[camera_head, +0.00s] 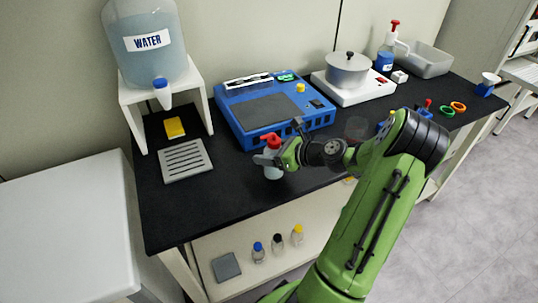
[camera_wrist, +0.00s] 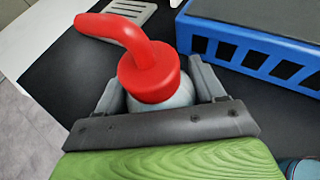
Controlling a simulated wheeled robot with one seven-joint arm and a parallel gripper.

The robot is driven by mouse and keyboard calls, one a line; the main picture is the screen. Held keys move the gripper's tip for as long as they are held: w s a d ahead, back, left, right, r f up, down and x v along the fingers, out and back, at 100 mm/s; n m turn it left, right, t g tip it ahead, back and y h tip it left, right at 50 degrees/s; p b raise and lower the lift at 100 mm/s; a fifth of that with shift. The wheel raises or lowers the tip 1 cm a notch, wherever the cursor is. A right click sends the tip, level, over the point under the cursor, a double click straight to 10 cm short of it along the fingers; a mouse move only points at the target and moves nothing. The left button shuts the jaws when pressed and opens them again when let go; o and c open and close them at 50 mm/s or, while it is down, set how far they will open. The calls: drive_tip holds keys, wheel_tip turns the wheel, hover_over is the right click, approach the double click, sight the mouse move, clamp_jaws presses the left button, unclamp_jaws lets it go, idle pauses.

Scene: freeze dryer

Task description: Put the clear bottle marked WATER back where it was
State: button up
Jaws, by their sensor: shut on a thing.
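A small pale, see-through bottle with a red cap and bent red spout (camera_head: 273,172) is in my gripper (camera_head: 277,155), over the front of the black bench. Its red cap (camera_wrist: 150,75) fills the middle of the wrist view, with the spout pointing to the upper left. The fingers close around the body just below the cap. The bottle looks upright; I cannot tell whether its base touches the bench. No marking on it is readable. A large clear tank marked WATER (camera_head: 148,50) stands on a white stand at the back left.
A slotted grey tray (camera_head: 185,160) and yellow block (camera_head: 174,127) lie left. A blue device (camera_head: 245,115) stands behind the bottle. Farther right are a hotplate with a pot (camera_head: 347,72), another red-topped bottle (camera_head: 388,60) and a grey bin (camera_head: 428,62). Several small bottles stand on the lower shelf.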

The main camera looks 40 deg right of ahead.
drive_tip(key=shift+f, duration=0.1)
drive_tip(key=o, duration=1.2)
drive_tip(key=shift+r, duration=0.2)
drive_tip(key=p+v, duration=0.3)
drive_tip(key=v, duration=0.9)
drive_tip(key=shift+p, duration=0.4)
drive_tip(key=shift+f, duration=0.1)
